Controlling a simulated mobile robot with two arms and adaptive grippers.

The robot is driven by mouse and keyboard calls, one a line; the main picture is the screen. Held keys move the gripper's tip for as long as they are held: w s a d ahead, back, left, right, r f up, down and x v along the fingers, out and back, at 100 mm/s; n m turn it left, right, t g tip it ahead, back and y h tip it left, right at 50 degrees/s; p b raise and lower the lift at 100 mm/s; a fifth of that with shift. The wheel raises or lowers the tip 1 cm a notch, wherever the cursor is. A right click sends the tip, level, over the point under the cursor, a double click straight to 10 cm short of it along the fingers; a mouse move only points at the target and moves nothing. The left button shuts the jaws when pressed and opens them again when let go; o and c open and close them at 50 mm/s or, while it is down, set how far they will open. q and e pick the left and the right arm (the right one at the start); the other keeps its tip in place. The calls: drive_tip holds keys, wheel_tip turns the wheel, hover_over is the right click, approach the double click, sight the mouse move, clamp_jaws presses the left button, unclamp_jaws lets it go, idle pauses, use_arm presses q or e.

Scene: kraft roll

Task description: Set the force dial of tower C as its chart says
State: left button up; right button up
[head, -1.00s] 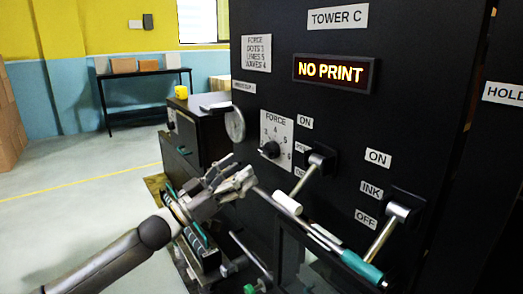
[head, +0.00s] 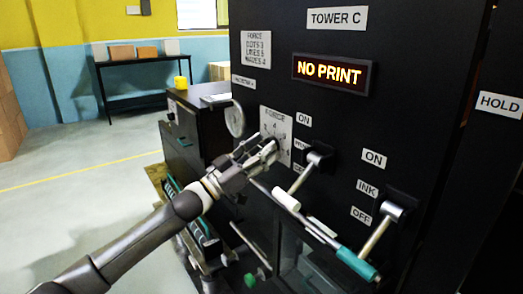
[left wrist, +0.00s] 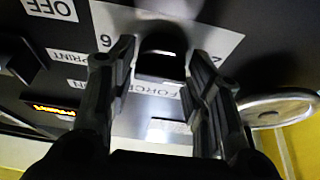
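Tower C (head: 420,110) is a black panel with a "TOWER C" label (head: 337,18). Its white chart (head: 257,47) reads FORCE, with dots 3, lines 5, waves 4. The white force scale plate (head: 270,117) is partly covered by my left gripper (head: 268,150) in the head view. In the left wrist view, the black dial knob (left wrist: 161,62) lies between the two fingers of the left gripper (left wrist: 163,62), which are apart with narrow gaps beside it. Its pointer setting cannot be read. My right gripper is not in view.
A lit display (head: 333,72) reads NO PRINT. A print lever (head: 304,175) and an ink lever (head: 380,233) jut out right of the dial. A bar with a teal handle (head: 357,264) sticks out below. A handwheel (head: 235,120) is to the left.

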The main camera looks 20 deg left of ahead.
use_arm(q)
drive_tip(key=c, duration=0.5)
drive_tip(key=shift+m, duration=0.4)
drive_tip(key=shift+w+a+m+g+h, duration=0.1)
drive_tip(key=shift+m+g+h, duration=0.6)
drive_tip(key=shift+m, duration=1.25)
drive_tip(key=shift+s+d+m+g+h, duration=0.1)
drive_tip(key=shift+m+g+h, duration=0.35)
drive_tip(key=shift+m+g, duration=1.05)
drive_tip(key=shift+w+a+m+g+h, duration=0.1)
drive_tip(key=shift+m+g+h, duration=0.4)
drive_tip(key=shift+m, duration=1.85)
drive_tip(key=o, duration=1)
